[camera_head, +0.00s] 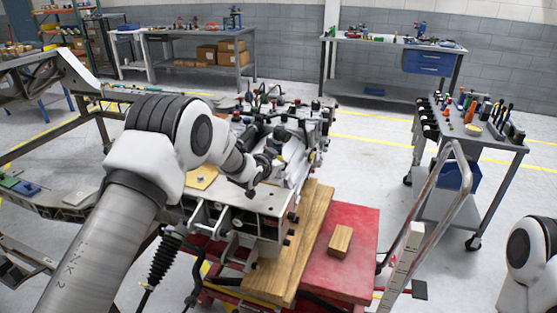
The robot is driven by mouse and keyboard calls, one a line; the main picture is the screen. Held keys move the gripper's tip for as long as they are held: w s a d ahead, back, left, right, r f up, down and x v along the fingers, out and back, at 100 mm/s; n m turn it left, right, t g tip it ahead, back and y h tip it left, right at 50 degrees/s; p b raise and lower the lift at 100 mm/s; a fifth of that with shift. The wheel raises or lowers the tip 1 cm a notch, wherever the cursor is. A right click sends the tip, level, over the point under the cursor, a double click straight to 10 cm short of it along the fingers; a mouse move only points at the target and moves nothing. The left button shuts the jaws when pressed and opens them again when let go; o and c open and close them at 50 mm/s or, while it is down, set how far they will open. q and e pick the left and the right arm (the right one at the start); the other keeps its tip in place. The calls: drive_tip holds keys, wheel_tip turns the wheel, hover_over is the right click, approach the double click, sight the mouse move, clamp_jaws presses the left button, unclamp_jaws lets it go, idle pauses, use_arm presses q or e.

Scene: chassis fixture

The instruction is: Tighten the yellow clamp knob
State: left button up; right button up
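My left arm comes in from the left and reaches over the fixture. My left gripper (268,163) is small and dark in the camera_head view, among the metal parts near the fixture's middle. I cannot tell whether its fingers are open or shut, or whether they touch anything. The chassis fixture (240,195) carries a crowded metal assembly with several dark and red knobs. I cannot pick out a yellow clamp knob for certain; the gripper and wrist may hide it. My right arm shows only as a white link at the lower right edge, and its gripper is out of view.
A grey tool cart (505,140) stands at the right, with a metal handle frame nearer. Workbenches line the back wall.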

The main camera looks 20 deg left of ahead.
use_arm(q)
clamp_jaws()
